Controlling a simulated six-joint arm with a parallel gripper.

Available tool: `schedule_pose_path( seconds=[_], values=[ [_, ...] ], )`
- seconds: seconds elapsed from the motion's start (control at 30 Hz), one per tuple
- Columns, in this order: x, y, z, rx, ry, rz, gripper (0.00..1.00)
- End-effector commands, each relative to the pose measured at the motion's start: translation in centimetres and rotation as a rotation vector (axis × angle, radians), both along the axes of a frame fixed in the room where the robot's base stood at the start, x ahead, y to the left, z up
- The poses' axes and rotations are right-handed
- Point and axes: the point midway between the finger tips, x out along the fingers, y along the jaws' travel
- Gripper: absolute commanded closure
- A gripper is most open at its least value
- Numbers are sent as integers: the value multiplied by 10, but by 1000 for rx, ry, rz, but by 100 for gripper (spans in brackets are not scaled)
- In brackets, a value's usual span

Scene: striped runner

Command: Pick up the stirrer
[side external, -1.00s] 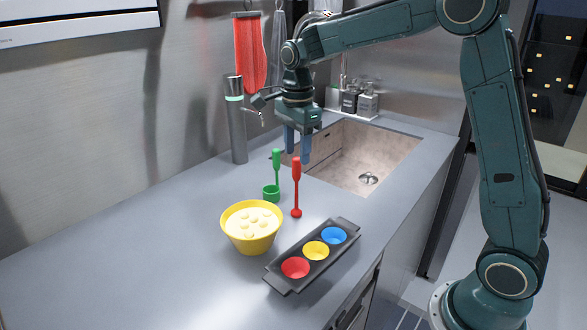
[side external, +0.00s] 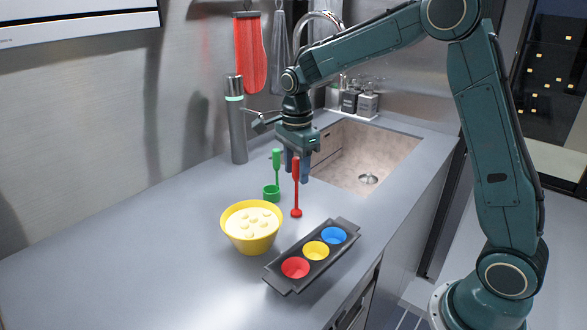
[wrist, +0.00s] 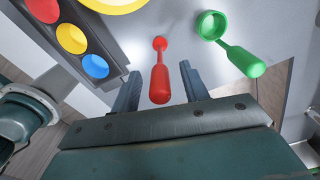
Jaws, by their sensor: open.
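The red stirrer (side external: 297,190) stands upright on the counter, with a thick handle at the top and a small round foot. In the wrist view its handle (wrist: 160,84) appears in the gap between my two fingers. My gripper (side external: 297,172) is open and empty, pointing down at the height of the handle. In the side view the handle overlaps the fingers and hides part of them. No contact between fingers and handle shows.
A green tool with a cup-shaped end (side external: 271,193) stands close to the left. A yellow bowl (side external: 235,240) and a dark tray (side external: 283,288) with red, yellow and blue cups are nearer the camera. The sink (side external: 385,150) lies behind to the right. The left counter is clear.

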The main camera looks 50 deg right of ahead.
Motion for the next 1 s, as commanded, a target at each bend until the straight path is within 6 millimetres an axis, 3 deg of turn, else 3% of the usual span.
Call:
schedule_pose_path(
  seconds=[0.1,0.33,0.77,1.0],
  values=[
    [0,0,0,0,0,0,57],
    [0,0,0,0,0,0,100],
    [0,0,5,0,-1,0,100],
    [1,0,26,0,-4,0,100]
  ],
)
